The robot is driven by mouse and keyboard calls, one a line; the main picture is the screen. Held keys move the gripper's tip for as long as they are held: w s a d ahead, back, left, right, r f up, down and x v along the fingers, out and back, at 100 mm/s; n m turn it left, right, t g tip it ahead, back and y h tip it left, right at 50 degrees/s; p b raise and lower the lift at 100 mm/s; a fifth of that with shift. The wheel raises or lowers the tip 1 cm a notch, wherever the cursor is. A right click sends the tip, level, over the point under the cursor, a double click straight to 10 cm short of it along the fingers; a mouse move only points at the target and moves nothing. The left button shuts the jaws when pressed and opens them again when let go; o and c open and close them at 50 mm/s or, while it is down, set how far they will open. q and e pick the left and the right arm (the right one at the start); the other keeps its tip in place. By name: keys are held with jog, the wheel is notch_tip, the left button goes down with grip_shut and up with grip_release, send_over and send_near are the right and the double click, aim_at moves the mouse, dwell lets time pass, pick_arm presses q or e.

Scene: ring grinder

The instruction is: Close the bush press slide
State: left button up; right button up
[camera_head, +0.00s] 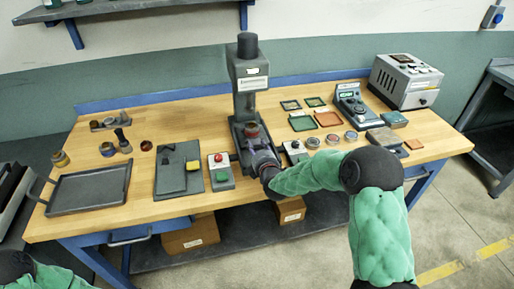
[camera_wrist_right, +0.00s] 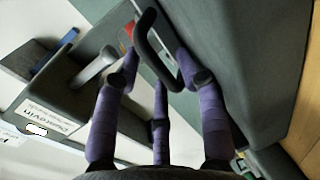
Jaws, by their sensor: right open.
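The grey bush press (camera_head: 249,85) stands at the back middle of the workbench, with a dark column top and a white label. Its slide (camera_head: 243,143) lies at the base with a round reddish part (camera_head: 252,131) on it. My right gripper (camera_head: 264,163) is at the front of the slide. In the right wrist view, the open purple fingers (camera_wrist_right: 158,75) are spread around the dark looped slide handle (camera_wrist_right: 153,48); contact is unclear. A red bit (camera_wrist_right: 130,32) shows behind the handle. My left gripper is out of view; only part of my left arm shows at lower left.
A control box with red and green buttons (camera_head: 221,172) stands left of the press, and another small box (camera_head: 295,151) stands right. A dark tray (camera_head: 90,190) lies at the left. Small frames, round parts and a grey machine (camera_head: 405,80) occupy the right.

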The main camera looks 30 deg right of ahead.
jog(key=shift+v, duration=3.4)
